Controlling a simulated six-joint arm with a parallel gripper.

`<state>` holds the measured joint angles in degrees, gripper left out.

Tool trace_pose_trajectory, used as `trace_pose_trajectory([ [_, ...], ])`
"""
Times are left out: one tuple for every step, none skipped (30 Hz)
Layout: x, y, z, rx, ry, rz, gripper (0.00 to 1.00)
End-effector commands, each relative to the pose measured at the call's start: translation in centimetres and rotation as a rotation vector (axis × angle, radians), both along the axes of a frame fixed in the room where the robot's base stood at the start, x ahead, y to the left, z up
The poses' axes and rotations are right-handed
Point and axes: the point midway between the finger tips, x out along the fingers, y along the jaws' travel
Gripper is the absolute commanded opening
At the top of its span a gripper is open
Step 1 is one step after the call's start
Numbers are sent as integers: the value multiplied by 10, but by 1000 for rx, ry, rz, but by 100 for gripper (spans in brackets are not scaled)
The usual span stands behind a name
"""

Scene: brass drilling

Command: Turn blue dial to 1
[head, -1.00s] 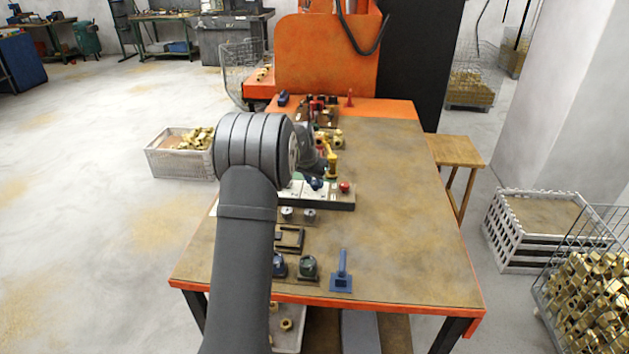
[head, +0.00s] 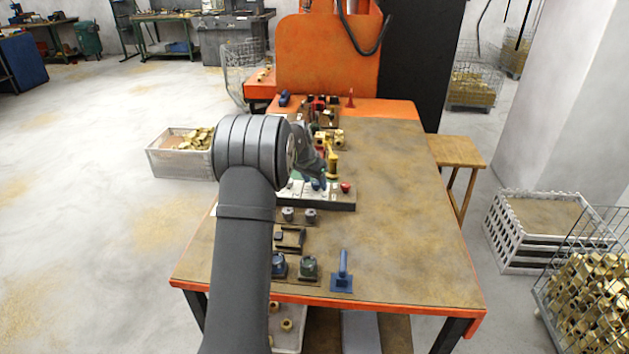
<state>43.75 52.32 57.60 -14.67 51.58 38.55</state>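Near the front edge of the table sits a small dial on a blue base (head: 279,265), partly beside my arm. A similar dial on a green base (head: 308,267) is to its right. Their markings and settings are too small to read. Farther back, a white panel (head: 335,203) carries a small blue knob (head: 317,184) and a red button (head: 345,187). I cannot tell for sure which blue part is the task's dial. My gripper (head: 321,178) is low over the panel, close to the blue knob. Its fingers are too small and dark to make out, and contact is unclear.
A blue handle (head: 341,273) stands right of the front dials. A yellow-topped part (head: 332,165) stands behind the panel. The table's right half is clear.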

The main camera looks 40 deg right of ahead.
Motion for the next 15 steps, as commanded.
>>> trace_pose_trajectory([
  [0, 0, 0, 0, 0, 0, 51],
  [0, 0, 0, 0, 0, 0, 51],
  [0, 0, 0, -1, 0, 0, 51],
  [0, 0, 0, -1, 0, 0, 51],
  [0, 0, 0, -1, 0, 0, 51],
  [0, 0, 1, -1, 0, 0, 51],
  [0, 0, 2, -1, -1, 0, 51],
  [0, 1, 4, -2, -1, 0, 51],
  [0, 2, 7, -2, -1, 0, 51],
  [0, 3, 10, -2, -3, 1, 51],
  [-1, 4, 14, -2, -3, 1, 51],
  [-1, 7, 20, -2, -3, 1, 51],
  [-2, 9, 25, -2, -3, 1, 51],
  [-3, 11, 31, -3, -3, 1, 51],
  [-3, 15, 39, -3, -4, 1, 51],
])
